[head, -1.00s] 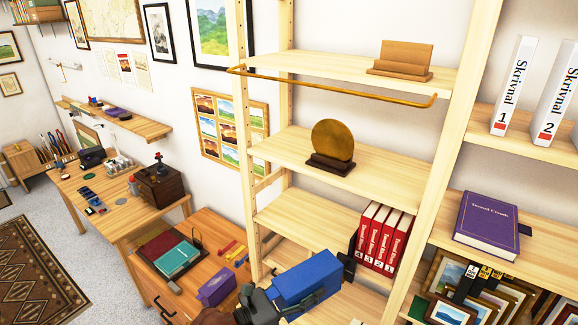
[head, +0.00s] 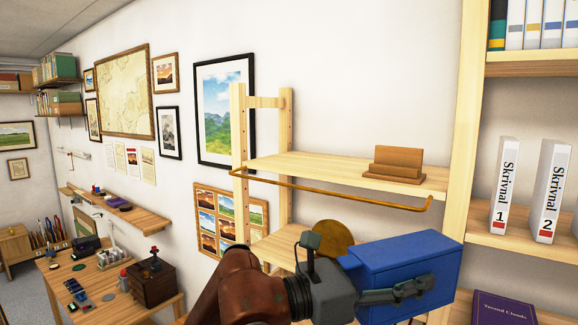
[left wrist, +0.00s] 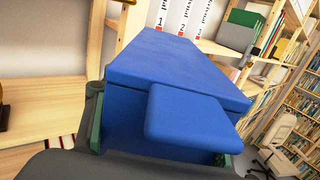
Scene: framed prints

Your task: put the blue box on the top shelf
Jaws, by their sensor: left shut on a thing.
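The blue box (head: 402,262) is held up in front of the wooden shelf unit in the head view. My left gripper (head: 405,290) is shut on it. In the left wrist view the blue box (left wrist: 175,75) fills the middle, between the gripper's green-edged fingers (left wrist: 160,140). The top shelf (head: 330,170) is above and behind the box, and a brown wooden stand (head: 394,164) sits at its right end. A brass rail (head: 335,192) runs along the shelf's front. My right gripper is not seen.
A round bronze disc (head: 333,238) on the shelf below is partly hidden by my arm and the box. White binders (head: 503,190) stand on the right-hand shelves. The left and middle of the top shelf are bare.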

